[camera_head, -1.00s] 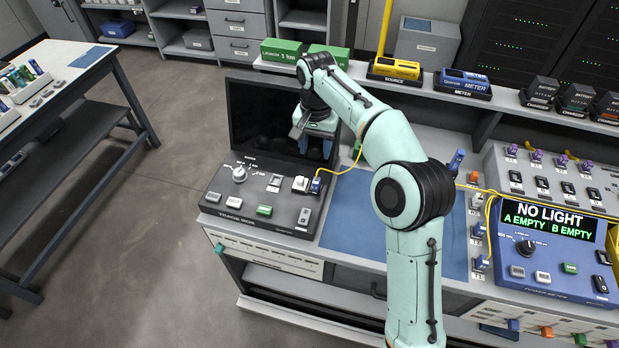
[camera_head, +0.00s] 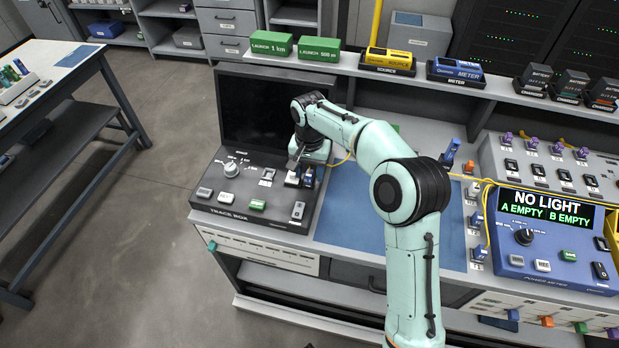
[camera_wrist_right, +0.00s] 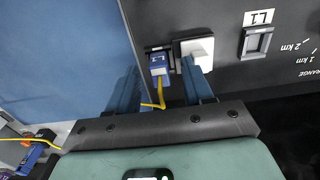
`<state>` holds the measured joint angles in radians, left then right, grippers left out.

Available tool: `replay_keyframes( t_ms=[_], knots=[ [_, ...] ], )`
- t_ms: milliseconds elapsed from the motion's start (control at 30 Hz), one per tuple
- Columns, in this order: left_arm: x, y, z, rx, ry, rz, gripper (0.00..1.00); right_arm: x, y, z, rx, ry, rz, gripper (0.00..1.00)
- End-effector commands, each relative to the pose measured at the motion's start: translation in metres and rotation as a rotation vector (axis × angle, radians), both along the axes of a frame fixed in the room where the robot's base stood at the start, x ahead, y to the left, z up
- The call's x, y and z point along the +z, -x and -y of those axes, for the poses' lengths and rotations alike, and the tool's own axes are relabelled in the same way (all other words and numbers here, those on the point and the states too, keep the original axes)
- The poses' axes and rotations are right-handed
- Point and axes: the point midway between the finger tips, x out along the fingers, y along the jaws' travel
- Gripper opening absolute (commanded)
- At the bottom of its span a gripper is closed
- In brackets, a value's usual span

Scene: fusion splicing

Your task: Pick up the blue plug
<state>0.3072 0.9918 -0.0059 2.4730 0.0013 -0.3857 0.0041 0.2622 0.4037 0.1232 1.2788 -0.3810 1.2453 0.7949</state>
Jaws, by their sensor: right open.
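The blue plug (camera_wrist_right: 158,64) with a yellow cable sits in a port at the edge of the dark trace box (camera_head: 226,212). In the head view the plug (camera_head: 309,179) shows partly beside my gripper. My right gripper (camera_wrist_right: 162,85) is open, its blue fingers on either side of the plug with gaps between. One finger overlaps the view of the white block (camera_wrist_right: 197,48) beside the plug. In the head view my right gripper (camera_head: 306,168) is low over the trace box's ports. I cannot tell whether it touches anything. My left gripper is not in view.
A blue mat (camera_head: 350,220) lies right of the trace box. The power meter (camera_head: 550,240) reads NO LIGHT, A EMPTY, B EMPTY. An upright dark screen (camera_head: 255,105) stands close behind my gripper. Other blue plugs (camera_head: 477,253) with yellow cables stand right of the mat.

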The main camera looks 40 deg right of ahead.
Motion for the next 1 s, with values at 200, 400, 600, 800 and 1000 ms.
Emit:
replay_keyframes(
  t_ms=[200,400,600,800,1000],
  knots=[
    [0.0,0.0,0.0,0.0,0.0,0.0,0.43,0.001,0.0,0.0,0.0,0.0,0.0,0.18],
    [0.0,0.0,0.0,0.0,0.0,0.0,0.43,0.001,0.0,0.0,0.0,0.001,0.001,0.0],
    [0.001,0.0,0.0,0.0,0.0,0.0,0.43,0.002,0.0,0.0,0.0,0.0,0.001,0.0],
    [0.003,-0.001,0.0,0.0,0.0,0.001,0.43,0.017,-0.001,0.0,0.0,0.001,0.003,0.0],
    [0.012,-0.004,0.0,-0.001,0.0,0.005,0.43,0.058,-0.001,0.0,0.0,0.001,0.007,0.0]
  ],
)
